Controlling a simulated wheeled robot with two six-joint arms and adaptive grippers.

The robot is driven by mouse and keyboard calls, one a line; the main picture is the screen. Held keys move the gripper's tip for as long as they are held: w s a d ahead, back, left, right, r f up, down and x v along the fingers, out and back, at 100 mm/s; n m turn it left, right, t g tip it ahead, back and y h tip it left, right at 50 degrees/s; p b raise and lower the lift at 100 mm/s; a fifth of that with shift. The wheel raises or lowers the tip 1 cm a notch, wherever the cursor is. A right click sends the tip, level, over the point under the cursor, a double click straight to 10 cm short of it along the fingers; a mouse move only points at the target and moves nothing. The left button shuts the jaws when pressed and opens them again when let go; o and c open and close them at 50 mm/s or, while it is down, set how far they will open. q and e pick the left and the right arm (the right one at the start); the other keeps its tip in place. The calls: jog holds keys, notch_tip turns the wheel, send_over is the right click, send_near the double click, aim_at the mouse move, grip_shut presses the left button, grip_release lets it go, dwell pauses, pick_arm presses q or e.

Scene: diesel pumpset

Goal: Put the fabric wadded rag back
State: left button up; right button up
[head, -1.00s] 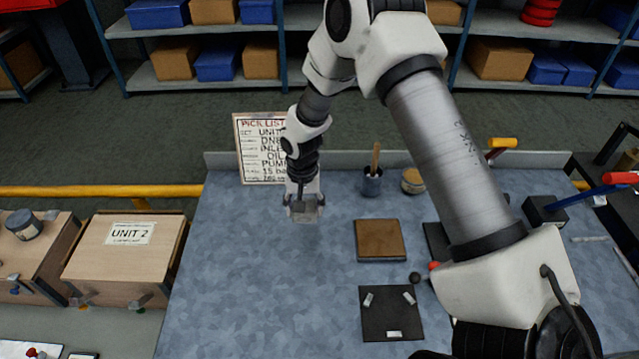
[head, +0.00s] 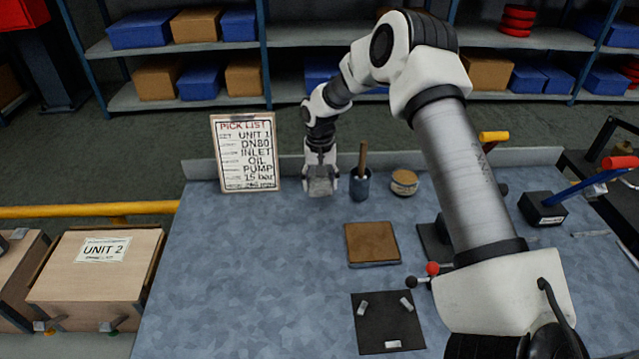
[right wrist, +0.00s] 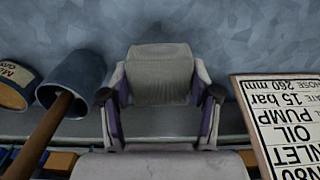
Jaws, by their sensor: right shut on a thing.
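My right gripper (head: 320,180) is shut on the grey fabric wadded rag (head: 321,187) near the back edge of the blue-grey bench. In the right wrist view the rag (right wrist: 158,75) is a pale grey folded block between the two fingers (right wrist: 160,98). The rag seems to be held above the bench, but the exact gap cannot be told. It is between the pick list board (head: 244,152) on the left and the dark pot with a wooden handle (head: 360,186) on the right. My left gripper is not in view.
A round labelled tin (head: 404,182) stands right of the pot. A brown-topped square pad (head: 371,243) and a black plate with small pale pieces (head: 388,322) lie nearer. A low ledge (head: 540,157) runs along the back. The bench's left part (head: 240,270) is clear.

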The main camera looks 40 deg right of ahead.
aim_at(319, 187)
jog(key=shift+w+d+f, duration=0.2)
jog(key=shift+w+d, duration=0.45)
jog(key=shift+w, duration=0.3)
notch_tip(319, 187, down, 3)
jog(key=shift+f+p, duration=0.1)
jog(key=shift+p, duration=0.4)
jog(key=shift+f, duration=0.15)
jog(key=o, duration=1.2)
notch_tip(319, 187, up, 12)
jog(key=shift+r+b, duration=0.15)
jog(key=shift+b, duration=0.75)
